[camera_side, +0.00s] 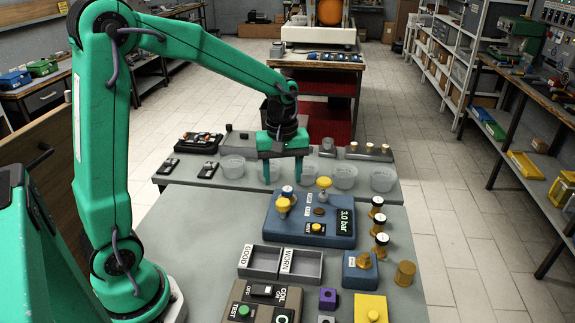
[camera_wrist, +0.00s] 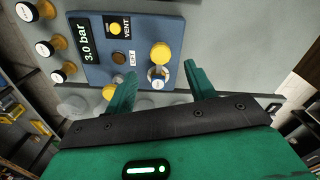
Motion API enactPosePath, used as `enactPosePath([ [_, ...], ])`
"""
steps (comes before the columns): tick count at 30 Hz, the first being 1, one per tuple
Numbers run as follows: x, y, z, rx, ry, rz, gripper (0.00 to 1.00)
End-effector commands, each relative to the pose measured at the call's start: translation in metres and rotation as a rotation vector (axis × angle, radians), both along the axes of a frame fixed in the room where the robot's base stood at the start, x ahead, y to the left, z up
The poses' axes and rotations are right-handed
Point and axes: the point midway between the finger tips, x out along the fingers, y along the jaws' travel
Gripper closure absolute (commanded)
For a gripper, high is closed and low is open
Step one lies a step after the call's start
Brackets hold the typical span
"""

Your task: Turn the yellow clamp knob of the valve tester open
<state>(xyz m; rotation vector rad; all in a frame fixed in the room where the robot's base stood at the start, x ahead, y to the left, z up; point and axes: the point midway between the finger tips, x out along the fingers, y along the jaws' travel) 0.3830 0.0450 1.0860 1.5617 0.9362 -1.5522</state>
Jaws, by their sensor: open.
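The blue valve tester (camera_side: 345,240) lies on the grey bench, its display reading 3.0 bar; it also shows in the wrist view (camera_wrist: 150,25). Another yellow-topped part (camera_side: 323,183) stands at the back, partly hidden by a finger in the wrist view (camera_wrist: 108,93). I cannot tell for certain which is the clamp knob. My gripper (camera_side: 287,181) is open, empty and pointing down near the tester's back edge.
Clear cups (camera_side: 344,175) stand in a row behind the tester. Yellow cylindrical parts (camera_side: 381,243) stand to its right. Two-compartment GOOD and WORN trays (camera_side: 262,262) and a control box (camera_side: 243,295) are in front. The bench left of the tester is clear.

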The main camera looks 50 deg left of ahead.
Motion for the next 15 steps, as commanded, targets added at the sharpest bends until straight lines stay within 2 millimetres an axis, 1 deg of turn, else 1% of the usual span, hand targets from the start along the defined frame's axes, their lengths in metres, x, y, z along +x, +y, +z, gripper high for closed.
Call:
enactPosePath([
  [10, 0.002, 0.001, -0.005, -0.001, 0.007, 0.017, 0.45],
  [15, 0.002, 0.001, -0.015, -0.001, 0.009, 0.016, 0.45],
])
